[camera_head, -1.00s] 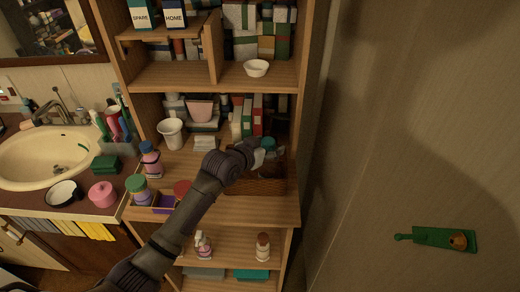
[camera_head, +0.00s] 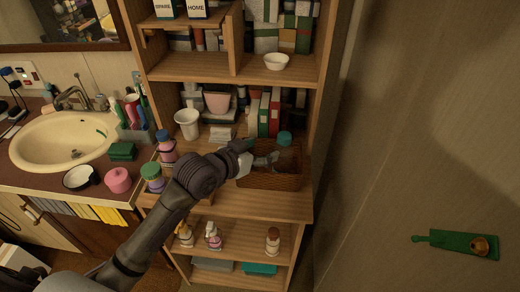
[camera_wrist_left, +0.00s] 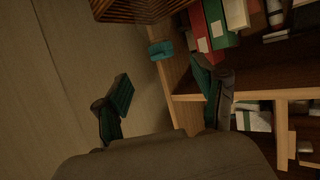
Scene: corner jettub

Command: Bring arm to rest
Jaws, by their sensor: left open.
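My left arm comes in from the lower left in the head view. Its gripper (camera_head: 262,153) is open at the left part of a brown wicker basket (camera_head: 270,181) on the shelf. In the left wrist view the two fingers (camera_wrist_left: 160,100) stand wide apart with nothing between their tips. The basket's slatted side (camera_wrist_left: 130,9) shows beyond them at the top. A small teal item (camera_head: 285,138) is beside the gripper at the basket's back; a teal item (camera_wrist_left: 160,50) also shows past the fingers in the wrist view. My right gripper is not in view.
The wooden shelf unit (camera_head: 240,203) holds books, a white cup (camera_head: 187,123), a small white bowl (camera_head: 276,62) and several bottles. A sink (camera_head: 62,140) is at the left.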

